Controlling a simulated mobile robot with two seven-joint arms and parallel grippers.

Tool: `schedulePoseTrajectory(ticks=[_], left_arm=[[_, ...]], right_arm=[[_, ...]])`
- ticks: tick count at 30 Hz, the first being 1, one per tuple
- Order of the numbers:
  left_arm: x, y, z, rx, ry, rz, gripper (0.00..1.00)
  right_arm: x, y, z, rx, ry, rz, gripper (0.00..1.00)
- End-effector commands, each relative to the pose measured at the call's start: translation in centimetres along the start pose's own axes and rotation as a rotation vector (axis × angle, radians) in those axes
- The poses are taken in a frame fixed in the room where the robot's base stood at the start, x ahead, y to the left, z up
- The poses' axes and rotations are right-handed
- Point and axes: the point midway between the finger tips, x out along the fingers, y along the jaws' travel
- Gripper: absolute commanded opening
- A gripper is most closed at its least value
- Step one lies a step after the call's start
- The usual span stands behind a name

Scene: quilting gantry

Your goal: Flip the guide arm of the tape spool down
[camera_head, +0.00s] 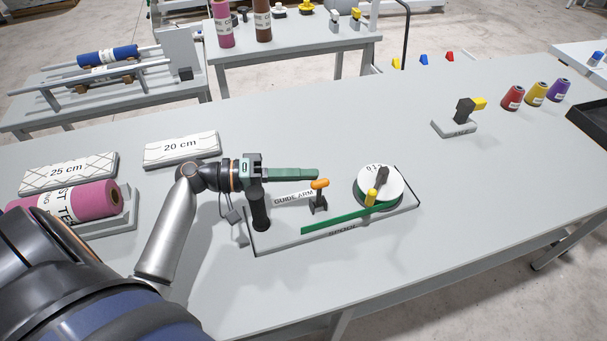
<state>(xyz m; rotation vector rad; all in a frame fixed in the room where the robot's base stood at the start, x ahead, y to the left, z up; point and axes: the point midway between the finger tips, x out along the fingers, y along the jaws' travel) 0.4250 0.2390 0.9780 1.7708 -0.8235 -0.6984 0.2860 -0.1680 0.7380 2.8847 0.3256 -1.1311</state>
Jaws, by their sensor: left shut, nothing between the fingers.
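The tape spool unit stands on a grey base plate (285,242) marked "SPOOL". Its white tape spool (369,172) is at the right end, with a green tape strip (335,221) running left from it. Beside a "GUIDE ARM" label (288,199), a short dark lever with an orange tip (320,184) stands raised; I take it for the guide arm. My left gripper (317,174) is shut and empty, its green fingers pointing right. The fingertips are just above and behind the orange tip in the picture; I cannot tell whether they touch. My right gripper is not in view.
A black post (259,212) stands at the plate's left end, below my gripper. A yellow-tipped piece (371,196) is by the spool. A pink roll (70,203) and "20 cm" board (181,149) lie left. A yellow-and-black device (465,112) stands right; the tabletop between is clear.

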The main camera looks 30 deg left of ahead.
Motion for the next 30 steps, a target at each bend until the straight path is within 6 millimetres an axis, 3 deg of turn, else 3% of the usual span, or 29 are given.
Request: schedulePoseTrajectory(ticks=[5, 8, 21, 30], left_arm=[[-0.5, -0.1, 0.0, -0.001, 0.0, -0.002, 0.0], [-1.8, -0.3, 0.0, -0.002, 0.001, -0.004, 0.0], [-10.6, -0.3, 0.0, -0.001, 0.0, -0.003, 0.0], [-12.6, -0.1, 0.0, -0.002, 0.0, 0.001, 0.0]], right_arm=[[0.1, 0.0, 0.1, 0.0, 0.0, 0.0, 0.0], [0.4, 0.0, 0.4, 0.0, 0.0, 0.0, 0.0], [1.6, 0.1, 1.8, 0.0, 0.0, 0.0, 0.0], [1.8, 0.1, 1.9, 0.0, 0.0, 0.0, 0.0]])
